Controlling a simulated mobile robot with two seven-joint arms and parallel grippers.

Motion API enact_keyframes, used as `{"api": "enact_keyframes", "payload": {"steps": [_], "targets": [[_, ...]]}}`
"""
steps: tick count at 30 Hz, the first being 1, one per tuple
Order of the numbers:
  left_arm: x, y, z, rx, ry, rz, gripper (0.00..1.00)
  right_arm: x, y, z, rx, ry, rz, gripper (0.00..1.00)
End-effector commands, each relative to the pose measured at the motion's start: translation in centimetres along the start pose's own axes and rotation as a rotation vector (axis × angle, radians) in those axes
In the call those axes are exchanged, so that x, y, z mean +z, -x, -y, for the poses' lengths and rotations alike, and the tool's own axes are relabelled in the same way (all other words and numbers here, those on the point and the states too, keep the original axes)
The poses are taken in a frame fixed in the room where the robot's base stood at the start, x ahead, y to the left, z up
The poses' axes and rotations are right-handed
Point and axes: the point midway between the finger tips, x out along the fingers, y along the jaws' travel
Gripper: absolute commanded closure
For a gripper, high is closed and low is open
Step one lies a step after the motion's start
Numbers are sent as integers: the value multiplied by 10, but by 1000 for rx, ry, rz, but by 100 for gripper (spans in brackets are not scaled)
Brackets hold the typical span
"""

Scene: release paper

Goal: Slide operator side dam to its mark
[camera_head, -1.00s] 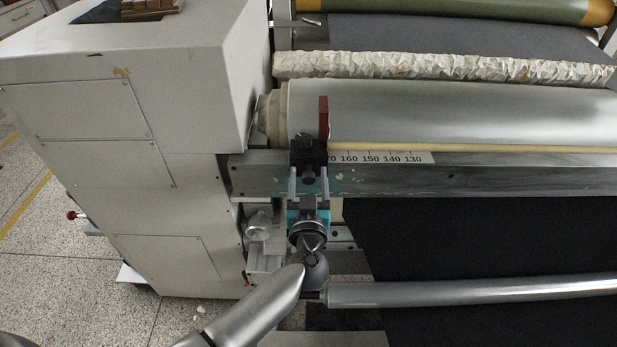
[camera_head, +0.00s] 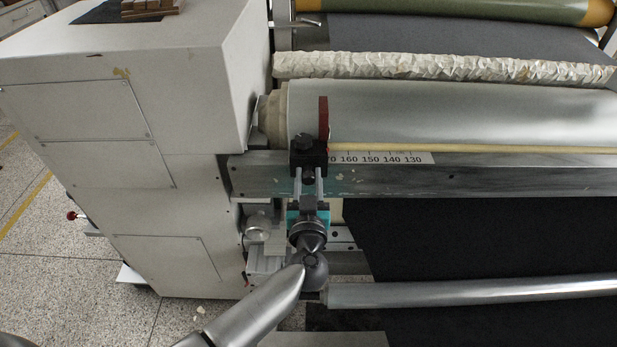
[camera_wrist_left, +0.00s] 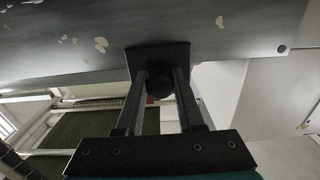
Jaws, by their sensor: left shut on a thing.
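The side dam is a black clamp block (camera_head: 308,154) with a dark knob on top and a thin dark red plate (camera_head: 323,118) standing against the steel roller. It sits on the metal rail at the left end of the printed scale (camera_head: 375,157). My left gripper (camera_head: 308,178) reaches up from below and is shut on the dam's lower front knob. In the left wrist view the two fingers lie on either side of the round black knob (camera_wrist_left: 160,84) under the block. No separate mark can be made out apart from the scale numbers. My right gripper is not in view.
The metal rail (camera_head: 480,175) runs right from the white machine housing (camera_head: 140,100). The large steel roller (camera_head: 450,110) lies behind it, and a thinner roller (camera_head: 470,291) lies below. The rail to the right of the dam is clear.

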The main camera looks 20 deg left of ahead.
Motion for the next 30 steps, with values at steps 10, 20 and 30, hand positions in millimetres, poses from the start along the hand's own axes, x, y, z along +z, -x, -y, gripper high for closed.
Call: {"api": "enact_keyframes", "payload": {"steps": [10,20,30], "targets": [[1,0,0,0,0,1,100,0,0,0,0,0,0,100],[1,0,0,0,0,2,100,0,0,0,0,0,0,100],[0,1,-37,4,2,7,100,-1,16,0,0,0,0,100]]}}
